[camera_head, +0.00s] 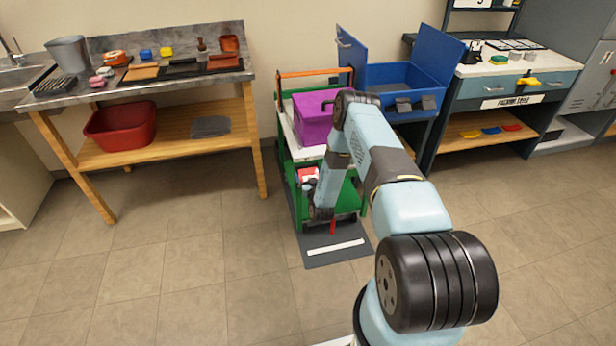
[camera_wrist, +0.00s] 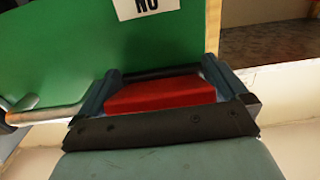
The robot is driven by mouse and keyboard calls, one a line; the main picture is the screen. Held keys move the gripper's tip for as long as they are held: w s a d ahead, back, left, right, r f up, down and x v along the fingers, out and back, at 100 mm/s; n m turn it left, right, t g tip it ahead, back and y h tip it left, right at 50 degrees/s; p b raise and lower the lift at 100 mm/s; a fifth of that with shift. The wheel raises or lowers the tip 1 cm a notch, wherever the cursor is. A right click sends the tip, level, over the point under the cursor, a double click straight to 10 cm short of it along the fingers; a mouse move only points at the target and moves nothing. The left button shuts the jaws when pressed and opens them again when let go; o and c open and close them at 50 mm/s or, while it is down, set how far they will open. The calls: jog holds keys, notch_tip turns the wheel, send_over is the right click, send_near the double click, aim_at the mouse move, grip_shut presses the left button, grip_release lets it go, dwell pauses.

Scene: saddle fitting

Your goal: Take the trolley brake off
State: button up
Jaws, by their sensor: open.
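The green trolley (camera_head: 342,202) stands in the middle of the head view, and its green panel (camera_wrist: 60,60) fills the upper left of the wrist view. A red brake pedal (camera_head: 333,226) sits low at the trolley's front, just above the floor. It also shows in the wrist view (camera_wrist: 160,94). My gripper (camera_wrist: 162,72) is open, with one finger on each side of the red pedal. I cannot tell whether either finger touches it. In the head view my arm hides part of the trolley's front, and the fingers are hard to make out.
A purple box (camera_head: 310,118) rides on the trolley's top. A dark floor mat (camera_head: 318,257) with a white stripe lies under and before the trolley. A workbench (camera_head: 165,150) stands left, with a blue bin (camera_head: 390,75) and teal drawer bench (camera_head: 508,92) right. The front floor is clear.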

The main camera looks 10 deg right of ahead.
jog(key=shift+w, duration=0.15)
jog(key=c, duration=1.1)
jog(key=shift+a, duration=0.15)
